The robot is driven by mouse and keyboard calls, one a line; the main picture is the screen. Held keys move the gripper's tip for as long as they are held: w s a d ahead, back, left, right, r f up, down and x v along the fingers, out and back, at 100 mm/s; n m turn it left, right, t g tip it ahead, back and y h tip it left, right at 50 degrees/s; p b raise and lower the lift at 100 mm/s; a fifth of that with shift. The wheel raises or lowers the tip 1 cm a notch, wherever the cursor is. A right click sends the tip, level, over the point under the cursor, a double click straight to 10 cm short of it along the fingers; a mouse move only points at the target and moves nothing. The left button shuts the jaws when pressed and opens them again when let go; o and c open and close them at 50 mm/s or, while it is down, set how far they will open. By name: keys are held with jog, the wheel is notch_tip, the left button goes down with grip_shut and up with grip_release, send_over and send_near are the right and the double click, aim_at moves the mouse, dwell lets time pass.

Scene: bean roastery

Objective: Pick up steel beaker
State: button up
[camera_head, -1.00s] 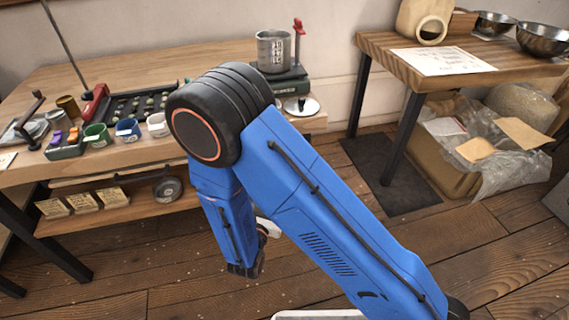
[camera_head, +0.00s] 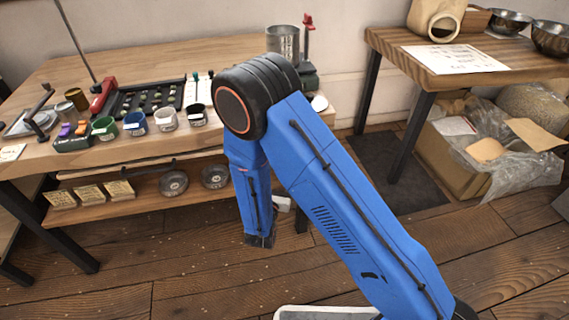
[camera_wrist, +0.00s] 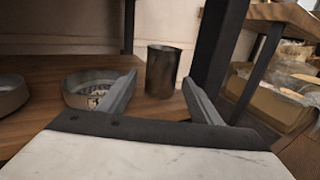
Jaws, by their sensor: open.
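A dark, shiny metal beaker (camera_wrist: 162,72) stands upright on the wooden lower shelf in the wrist view, ahead of my gripper (camera_wrist: 158,86). My gripper is open, its two grey fingers spread. The beaker shows between and beyond the fingertips, apart from them as far as I can tell. In the head view my arm hides that part of the shelf. Another grey, marked metal beaker (camera_head: 283,41) stands on the bench top near its right end, partly behind my arm.
A round dish (camera_wrist: 88,88) sits left of the dark beaker, close to the left finger. Another dish (camera_wrist: 10,95) is farther left. A dark table leg (camera_wrist: 218,45) rises just right of the beaker.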

jog(key=shift+w+d, duration=0.25)
jog(key=shift+w, duration=0.95)
jog(key=shift+w+d, duration=0.25)
jog(key=shift+w, duration=0.9)
jog(key=shift+w+d, duration=0.25)
jog(key=shift+w, duration=0.95)
jog(key=c, duration=0.9)
jog(key=shift+r, duration=0.1)
jog(key=shift+c, duration=0.2)
